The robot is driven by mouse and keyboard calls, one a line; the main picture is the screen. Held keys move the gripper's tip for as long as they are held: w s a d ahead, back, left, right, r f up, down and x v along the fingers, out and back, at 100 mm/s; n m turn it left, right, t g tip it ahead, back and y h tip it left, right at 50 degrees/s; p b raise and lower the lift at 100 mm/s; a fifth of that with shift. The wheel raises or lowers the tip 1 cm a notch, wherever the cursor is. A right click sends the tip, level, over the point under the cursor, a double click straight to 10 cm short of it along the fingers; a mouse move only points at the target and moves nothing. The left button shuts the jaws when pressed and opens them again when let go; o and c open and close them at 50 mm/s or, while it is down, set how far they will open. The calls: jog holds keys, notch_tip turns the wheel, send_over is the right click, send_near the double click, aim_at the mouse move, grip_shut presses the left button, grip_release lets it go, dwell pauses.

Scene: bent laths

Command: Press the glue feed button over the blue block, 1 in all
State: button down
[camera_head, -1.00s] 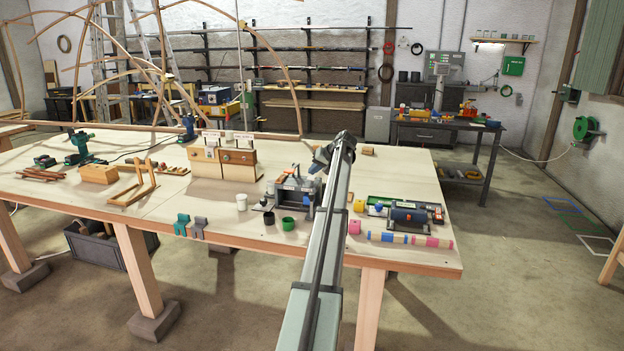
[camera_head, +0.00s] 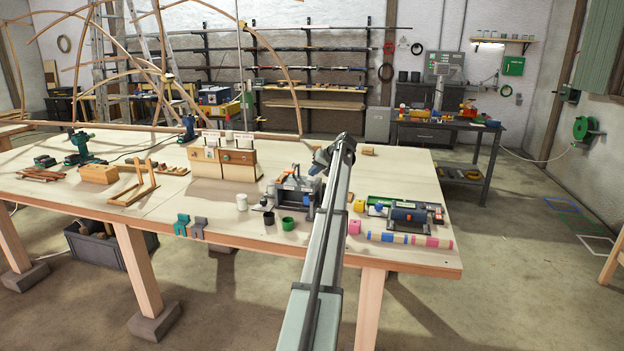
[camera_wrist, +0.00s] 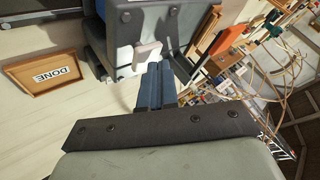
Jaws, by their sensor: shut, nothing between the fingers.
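The grey machine (camera_head: 292,193) stands on the bench just left of my arm. In the wrist view its dark grey housing (camera_wrist: 165,25) fills the top middle, with a pale, pinkish-white button-like part (camera_wrist: 147,53) on it. A strip of blue (camera_wrist: 124,71) shows beside the housing; I cannot tell whether it is the blue block. My gripper (camera_head: 318,165) is by the upper right of the machine, partly hidden by my arm. In the wrist view its blue-grey fingers (camera_wrist: 157,84) are shut and empty, close to the pale part; I cannot tell whether they touch it.
A wooden tray marked DONE (camera_wrist: 47,77) lies on the bench in the wrist view. Green (camera_head: 288,224) and dark (camera_head: 268,218) cups stand before the machine. A wooden box (camera_head: 238,164) is behind left.

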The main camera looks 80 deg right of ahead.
aim_at(314, 178)
jog(key=shift+f, duration=0.55)
dwell(0.5)
dwell(0.4)
jog(key=shift+r, duration=1.2)
jog(key=shift+r, duration=2.5)
